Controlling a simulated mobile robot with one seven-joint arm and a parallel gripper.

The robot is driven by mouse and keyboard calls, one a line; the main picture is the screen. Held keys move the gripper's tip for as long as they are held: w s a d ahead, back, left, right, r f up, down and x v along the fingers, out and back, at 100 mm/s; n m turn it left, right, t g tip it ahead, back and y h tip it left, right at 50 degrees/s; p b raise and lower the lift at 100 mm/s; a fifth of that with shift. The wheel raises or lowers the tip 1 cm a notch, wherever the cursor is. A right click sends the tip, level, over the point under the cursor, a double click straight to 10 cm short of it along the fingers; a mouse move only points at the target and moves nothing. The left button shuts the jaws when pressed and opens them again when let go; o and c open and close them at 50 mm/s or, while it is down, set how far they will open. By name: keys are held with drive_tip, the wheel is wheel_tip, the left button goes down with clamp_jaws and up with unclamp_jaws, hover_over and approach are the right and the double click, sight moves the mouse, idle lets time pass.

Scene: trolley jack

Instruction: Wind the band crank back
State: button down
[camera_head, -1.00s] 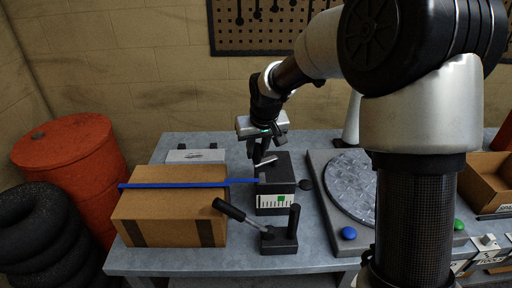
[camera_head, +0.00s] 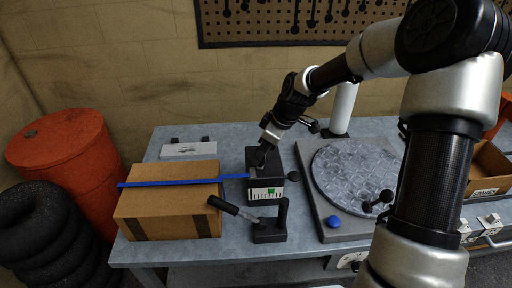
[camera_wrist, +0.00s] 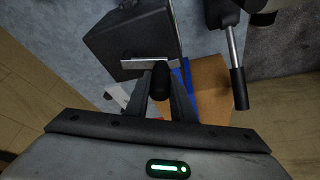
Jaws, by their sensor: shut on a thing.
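The band tensioner is a dark box (camera_head: 266,180) with a white scale and a green mark on its front, standing mid-bench. A blue band (camera_head: 170,183) runs from it across a cardboard box (camera_head: 170,208). My gripper (camera_head: 261,157) reaches down onto the tensioner's top from the upper right. In the wrist view my gripper (camera_wrist: 161,95) is shut on the crank's black knob (camera_wrist: 160,77). The knob joins a light metal crank arm (camera_wrist: 150,62) beside the tensioner (camera_wrist: 130,38). In the head view the crank is mostly hidden by the gripper.
A black lever handle (camera_head: 224,205) on a small base with a post (camera_head: 283,213) stands in front of the tensioner. A round turntable (camera_head: 350,175) is at the right, with a blue button (camera_head: 333,221). A flat grey case (camera_head: 188,150) lies behind the carton.

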drive_tip(key=shift+d+n+g+p, duration=0.45)
drive_tip(key=shift+d+n, duration=0.15)
drive_tip(key=shift+n, duration=0.4)
drive_tip(key=shift+s, duration=0.1)
drive_tip(key=c, duration=1.5)
unclamp_jaws()
drive_tip(key=shift+c, duration=0.2)
drive_tip(key=v, duration=1.7)
drive_tip(key=shift+d+r, duration=0.15)
drive_tip(key=shift+d, duration=0.05)
drive_tip(key=shift+s, duration=0.1)
